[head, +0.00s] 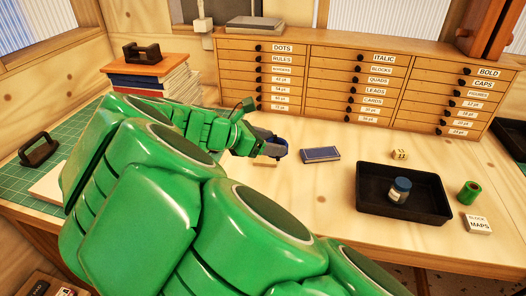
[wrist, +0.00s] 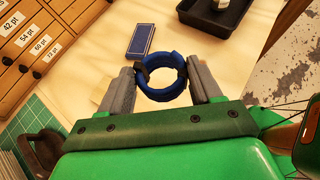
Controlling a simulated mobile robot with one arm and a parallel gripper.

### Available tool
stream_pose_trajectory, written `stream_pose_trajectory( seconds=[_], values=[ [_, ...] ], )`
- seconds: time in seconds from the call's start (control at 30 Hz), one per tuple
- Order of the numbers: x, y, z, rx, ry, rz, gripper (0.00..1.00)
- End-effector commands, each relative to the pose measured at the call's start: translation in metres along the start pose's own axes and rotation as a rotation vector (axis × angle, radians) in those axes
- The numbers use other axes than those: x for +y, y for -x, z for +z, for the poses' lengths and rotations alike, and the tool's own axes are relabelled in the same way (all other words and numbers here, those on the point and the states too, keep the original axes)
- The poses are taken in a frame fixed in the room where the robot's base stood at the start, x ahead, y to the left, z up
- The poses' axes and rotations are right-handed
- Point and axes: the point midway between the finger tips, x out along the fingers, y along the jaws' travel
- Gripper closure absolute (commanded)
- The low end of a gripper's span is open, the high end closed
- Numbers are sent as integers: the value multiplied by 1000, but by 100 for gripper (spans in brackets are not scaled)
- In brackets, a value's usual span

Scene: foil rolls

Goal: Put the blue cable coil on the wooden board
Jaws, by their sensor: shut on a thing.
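The blue cable coil (wrist: 163,94) is a thick ring with a dark band at its left, in the wrist view. My gripper (wrist: 162,84) is shut on it, with one grey finger at each side. In the head view the coil (head: 281,150) shows at the end of my arm, partly hidden by my gripper (head: 270,148). A flat, light-brown piece (head: 265,162), perhaps the wooden board, shows just below my gripper. Most of it is hidden, and I cannot tell whether the coil touches it.
A blue box (head: 320,154) lies right of my gripper. Farther right are a black tray (head: 371,208) with a jar (head: 399,190), a green roll (head: 469,192) and a labelled block (head: 477,224). A drawer cabinet (head: 345,50) stands behind. The table's middle front is clear.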

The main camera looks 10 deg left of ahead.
Motion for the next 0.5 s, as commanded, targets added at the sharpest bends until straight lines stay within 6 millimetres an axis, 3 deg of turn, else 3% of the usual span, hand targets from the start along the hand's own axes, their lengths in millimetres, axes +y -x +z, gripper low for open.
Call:
stream_pose_trajectory(
  seconds=[0.5],
  values=[
    [63,-27,-18,0,0,0,69]
  ],
)
